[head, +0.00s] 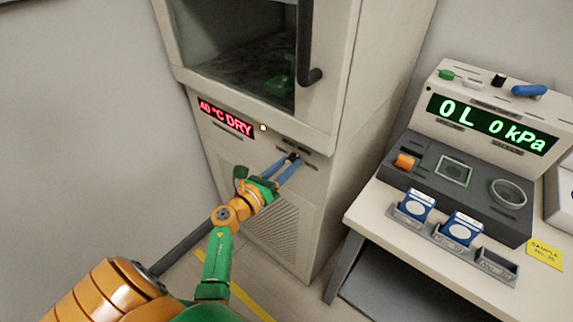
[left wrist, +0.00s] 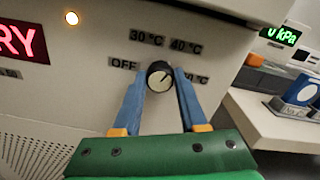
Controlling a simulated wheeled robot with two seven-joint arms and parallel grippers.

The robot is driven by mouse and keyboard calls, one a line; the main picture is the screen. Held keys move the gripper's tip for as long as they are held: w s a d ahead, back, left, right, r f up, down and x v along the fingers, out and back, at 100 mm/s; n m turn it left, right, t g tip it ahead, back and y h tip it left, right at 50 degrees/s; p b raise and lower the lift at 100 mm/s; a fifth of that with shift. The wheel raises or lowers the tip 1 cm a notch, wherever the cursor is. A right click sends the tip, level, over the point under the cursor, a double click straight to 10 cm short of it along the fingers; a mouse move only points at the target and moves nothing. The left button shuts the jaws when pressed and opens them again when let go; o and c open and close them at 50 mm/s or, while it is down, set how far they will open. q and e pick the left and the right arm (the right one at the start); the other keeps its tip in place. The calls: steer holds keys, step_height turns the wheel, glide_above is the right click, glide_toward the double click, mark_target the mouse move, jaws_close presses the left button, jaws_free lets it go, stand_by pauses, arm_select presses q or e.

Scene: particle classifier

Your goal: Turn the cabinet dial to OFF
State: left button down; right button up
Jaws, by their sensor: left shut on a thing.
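The cabinet (head: 315,195) is beige, with a small black dial (left wrist: 159,76) on its front panel, also visible in the head view (head: 292,157). Labels around the dial read OFF (left wrist: 124,63), 30 °C, 40 °C and a fourth, partly hidden by a finger. The dial's pale mark seems to point up and right, toward 40 °C. My left gripper (left wrist: 160,82) has its blue fingers on both sides of the dial and is shut on it. In the head view, my left gripper (head: 290,161) reaches the panel from below left. My right gripper is not in view.
A red display (head: 225,117) reads 40 °C DRY, beside a lit lamp (head: 263,127). Above is a glass door with a dark handle (head: 307,60). At right, a table (head: 372,212) holds a console (head: 470,165) and blue-white boxes (head: 462,228). Floor shows left of the table.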

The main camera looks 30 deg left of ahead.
arm_select(q)
steer(key=n+p, duration=0.1)
steer(key=n, duration=0.4)
steer(key=shift+n+p, duration=0.3)
steer(key=shift+p, duration=0.05)
steer(key=n+p, duration=0.1)
steer(key=n, duration=0.5)
steer(key=n+p, duration=0.1)
steer(key=n, duration=0.5)
steer(key=shift+n+p, duration=0.35)
steer(key=shift+n, duration=0.05)
steer(key=n, duration=0.4)
steer(key=shift+n+p, duration=0.35)
steer(key=shift+n, duration=0.05)
steer(key=shift+c, duration=2.2)
jaws_free()
steer(key=shift+f, duration=0.1)
steer(key=s, duration=0.7)
steer(key=shift+a, duration=0.3)
